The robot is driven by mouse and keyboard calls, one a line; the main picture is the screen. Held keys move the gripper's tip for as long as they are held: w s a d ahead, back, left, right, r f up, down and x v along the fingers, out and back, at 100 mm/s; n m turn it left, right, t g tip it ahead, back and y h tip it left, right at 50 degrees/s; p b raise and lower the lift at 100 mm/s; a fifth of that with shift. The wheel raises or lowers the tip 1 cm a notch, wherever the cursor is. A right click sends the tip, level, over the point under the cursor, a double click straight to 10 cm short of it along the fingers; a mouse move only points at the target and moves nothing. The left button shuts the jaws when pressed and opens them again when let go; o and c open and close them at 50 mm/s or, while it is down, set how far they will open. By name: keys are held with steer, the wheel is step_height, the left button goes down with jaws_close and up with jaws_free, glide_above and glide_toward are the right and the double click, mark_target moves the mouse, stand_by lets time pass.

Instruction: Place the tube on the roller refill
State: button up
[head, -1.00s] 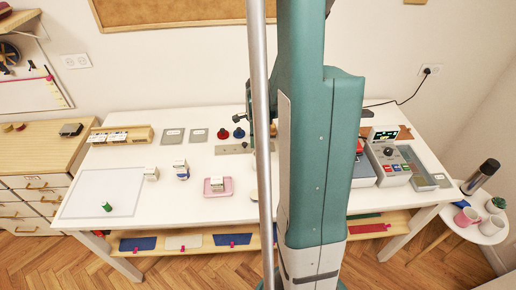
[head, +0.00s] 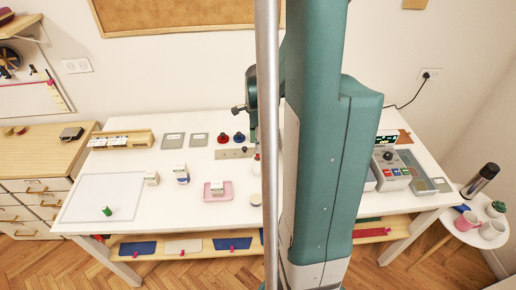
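I cannot tell for certain which objects are the tube and the roller refill. A small green cylinder (head: 107,211) stands on the pale mat at the table's left front; it may be the tube. A short round pale piece with a tan top (head: 256,199) sits just left of my pole, partly cut off by it; it may be the refill. My gripper does not show. My teal arm and pole cover the middle of the head view, and a dark arm joint sticks out left of the pole above the table's back.
The white table (head: 135,240) holds a pink tray (head: 212,197) with a small box, two small boxes (head: 152,178) (head: 181,174), red and blue knobbed pieces (head: 223,138), a wooden holder (head: 122,140) and a grey device (head: 390,175). The pale mat (head: 88,190) is mostly bare.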

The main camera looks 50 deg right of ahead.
step_height(320, 180, up, 6)
steer(key=shift+r, duration=0.25)
stand_by(0.8)
steer(key=a+r+n+t, duration=0.1)
steer(key=a+r+n, duration=0.25)
steer(key=a, duration=0.35)
steer(key=w+a+r+n+t+h, duration=0.1)
steer(key=a+r+n, duration=0.2)
steer(key=a+n, duration=0.3)
steer(key=a+r+n+t, duration=0.1)
steer(key=a+r+n, duration=0.2)
steer(key=a, duration=0.5)
steer(key=s+a+r+n+t, duration=0.1)
steer(key=s+a+n+t, duration=0.1)
steer(key=a+n, duration=0.5)
steer(key=s+a+r+n+t+y, duration=0.1)
steer(key=s+a+n+t, duration=0.1)
steer(key=s+a+n, duration=0.2)
steer(key=a+n, duration=0.3)
steer(key=a, duration=0.4)
steer(key=shift+s+a+r, duration=0.15)
steer(key=shift+s+r, duration=0.05)
steer(key=shift+r, duration=0.1)
